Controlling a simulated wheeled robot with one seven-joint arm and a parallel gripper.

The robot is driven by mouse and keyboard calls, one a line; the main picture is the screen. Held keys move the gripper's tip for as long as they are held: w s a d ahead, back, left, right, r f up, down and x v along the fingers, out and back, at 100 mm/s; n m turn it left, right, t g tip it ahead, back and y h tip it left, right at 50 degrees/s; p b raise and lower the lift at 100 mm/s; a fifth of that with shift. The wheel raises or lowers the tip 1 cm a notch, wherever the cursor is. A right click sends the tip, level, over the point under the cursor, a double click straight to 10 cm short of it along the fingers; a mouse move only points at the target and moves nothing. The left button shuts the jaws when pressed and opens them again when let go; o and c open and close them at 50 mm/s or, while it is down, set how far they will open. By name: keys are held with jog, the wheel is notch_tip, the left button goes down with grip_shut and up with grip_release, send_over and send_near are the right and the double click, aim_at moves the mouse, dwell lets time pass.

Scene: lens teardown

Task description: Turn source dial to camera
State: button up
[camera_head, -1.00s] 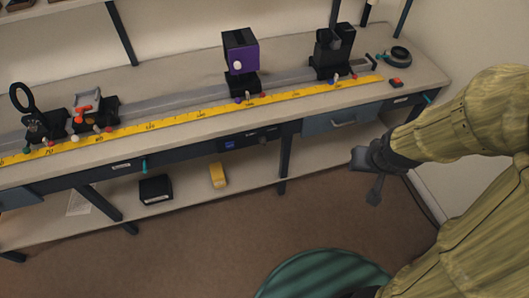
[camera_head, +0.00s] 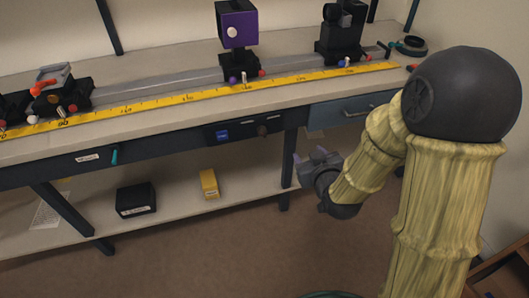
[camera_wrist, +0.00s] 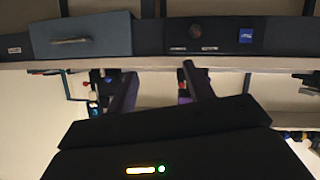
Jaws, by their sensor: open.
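The source dial looks to be the dark round knob (camera_head: 262,130) on the control panel (camera_head: 236,133) under the bench's front edge, right of a blue square (camera_head: 221,135). The wrist view, which looks upside down, shows the knob (camera_wrist: 196,31) with small labels below it and the blue square (camera_wrist: 245,35) to its right. The labels are too small to read. My gripper (camera_head: 308,156) is open and empty, in front of the bench, right of and below the knob. In the wrist view the knob is beyond the right fingertip, apart from both fingers (camera_wrist: 159,70).
A blue-grey drawer (camera_head: 340,112) is right of the panel. A yellow ruler (camera_head: 200,96) runs along the benchtop before several mounted devices, one a purple-faced box (camera_head: 238,30). A black box (camera_head: 136,199) and yellow block (camera_head: 209,183) lie on the lower shelf. A bench leg (camera_head: 290,165) stands near my gripper.

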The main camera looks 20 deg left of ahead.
jog(key=s+a+f+n+t+y+b, duration=0.1)
jog(key=a+f+y+b, duration=0.3)
jog(key=f+b, duration=0.5)
jog(key=a+n+t+b, duration=0.1)
jog(key=a, duration=0.1)
jog(key=shift+s+a+f+t+b, duration=0.2)
jog(key=shift+a+f+t+b, duration=0.1)
jog(key=shift+a, duration=0.1)
jog(key=shift+w+r, duration=0.1)
